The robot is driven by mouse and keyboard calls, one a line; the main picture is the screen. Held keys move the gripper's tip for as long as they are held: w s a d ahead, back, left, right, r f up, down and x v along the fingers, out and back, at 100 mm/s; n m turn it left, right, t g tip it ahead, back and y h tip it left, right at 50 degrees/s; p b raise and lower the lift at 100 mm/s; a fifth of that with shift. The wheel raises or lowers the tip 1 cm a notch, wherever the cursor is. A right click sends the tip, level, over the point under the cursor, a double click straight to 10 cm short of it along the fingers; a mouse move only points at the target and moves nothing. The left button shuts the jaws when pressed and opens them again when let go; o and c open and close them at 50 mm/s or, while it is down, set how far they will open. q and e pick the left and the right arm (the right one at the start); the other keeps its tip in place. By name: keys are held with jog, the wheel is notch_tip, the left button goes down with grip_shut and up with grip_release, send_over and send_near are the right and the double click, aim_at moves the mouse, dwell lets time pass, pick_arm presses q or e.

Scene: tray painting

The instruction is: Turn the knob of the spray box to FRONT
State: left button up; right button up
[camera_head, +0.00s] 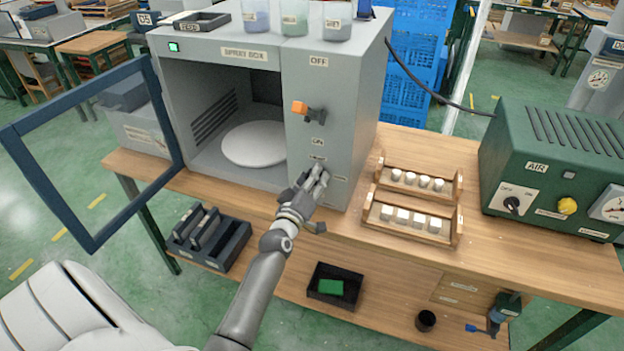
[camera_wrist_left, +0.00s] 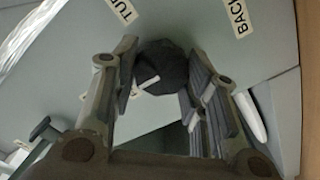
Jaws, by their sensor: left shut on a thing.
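The grey spray box (camera_head: 345,90) stands on the wooden bench with its glass door (camera_head: 85,150) swung open to the left. My left gripper (camera_head: 316,180) is at the lower part of its front panel, shut on the knob, which it hides in the head view. In the left wrist view the dark round knob (camera_wrist_left: 165,62) with a white pointer mark lies between the fingers of my left gripper (camera_wrist_left: 160,85). A label BACK (camera_wrist_left: 238,17) and a partly cut-off label starting TU (camera_wrist_left: 122,9) are near it. My right gripper is not in view.
An orange-tipped lever (camera_head: 306,109) sits above the knob, between OFF and ON labels. A pale round disc (camera_head: 255,143) lies inside the box. Wooden racks (camera_head: 381,215) with white pieces and a green AIR unit (camera_head: 545,165) stand to the right.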

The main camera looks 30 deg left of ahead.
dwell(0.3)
pick_arm(q)
jog(key=o, duration=1)
jog(key=shift+o, duration=0.2)
jog(key=v, duration=1.2)
